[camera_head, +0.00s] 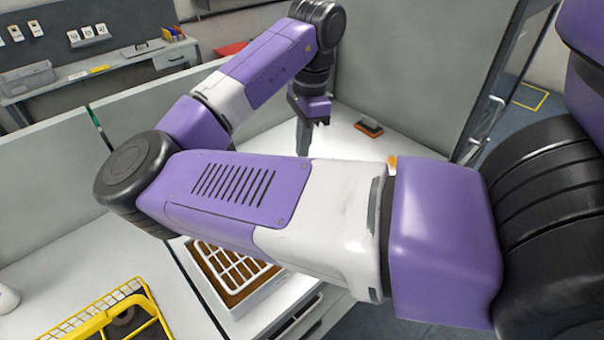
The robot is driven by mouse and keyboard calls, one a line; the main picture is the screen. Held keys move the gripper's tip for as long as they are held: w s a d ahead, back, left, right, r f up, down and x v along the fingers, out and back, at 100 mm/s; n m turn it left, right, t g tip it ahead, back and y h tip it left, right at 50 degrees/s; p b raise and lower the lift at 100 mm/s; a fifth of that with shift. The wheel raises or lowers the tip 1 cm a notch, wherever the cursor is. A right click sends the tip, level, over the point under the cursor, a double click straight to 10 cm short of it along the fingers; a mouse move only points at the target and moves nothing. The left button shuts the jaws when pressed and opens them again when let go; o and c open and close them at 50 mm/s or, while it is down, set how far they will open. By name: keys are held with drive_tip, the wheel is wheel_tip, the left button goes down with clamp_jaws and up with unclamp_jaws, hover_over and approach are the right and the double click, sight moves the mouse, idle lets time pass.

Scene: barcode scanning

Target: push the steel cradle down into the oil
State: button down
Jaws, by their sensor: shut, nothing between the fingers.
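A pale metal grid, which looks like the steel cradle (231,262), sits in a white-rimmed tank (262,292) at lower centre. Brown oil (213,272) shows between and around its bars. My forearm hides the far right part of the cradle and tank. How deep the cradle sits in the oil cannot be told. My gripper (303,148) is at upper centre, well beyond the tank, pointing down over the white worktop. Its fingers are shut and empty. It is apart from the cradle.
A yellow wire basket (70,326) with a dark round thing inside stands at lower left. An orange and black block (369,127) lies right of my gripper. Grey partitions (420,75) border the worktop. A red tray (232,48) is behind my arm.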

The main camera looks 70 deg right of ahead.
wheel_tip(320, 180, down, 4)
drive_tip(key=b, duration=0.3)
drive_tip(key=shift+w+r, duration=0.1)
drive_tip(key=shift+w+a+f+b, duration=0.1)
drive_tip(key=shift+w+f+b, duration=0.15)
drive_tip(key=shift+f+b, duration=0.1)
drive_tip(key=shift+w, duration=0.1)
